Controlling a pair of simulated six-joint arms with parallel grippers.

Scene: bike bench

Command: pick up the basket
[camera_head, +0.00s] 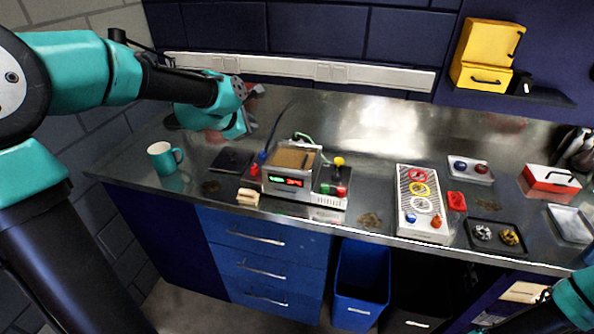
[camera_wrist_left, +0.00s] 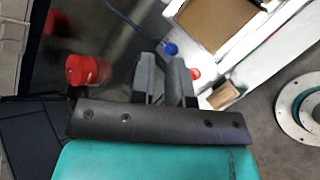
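I cannot single out a basket for sure. A blue open-topped bin (camera_head: 362,285) stands on the floor under the bench. A box-shaped device with a red and green display (camera_head: 290,181) and a brown top stands on the bench; its brown top also shows in the left wrist view (camera_wrist_left: 215,18). My left gripper (camera_head: 246,120) is over the back left of the bench. Its fingers (camera_wrist_left: 162,75) are close together with nothing seen between them. My right arm enters at the lower right; its gripper (camera_head: 497,322) is partly cut off and its fingers are unclear.
A teal mug (camera_head: 164,157) stands at the bench's left end. A panel with coloured rings (camera_head: 418,197), a dark tray (camera_head: 496,238) and a red and white box (camera_head: 551,181) are to the right. A red object (camera_wrist_left: 88,70) is left of the fingers. Blue drawers (camera_head: 260,255) are below.

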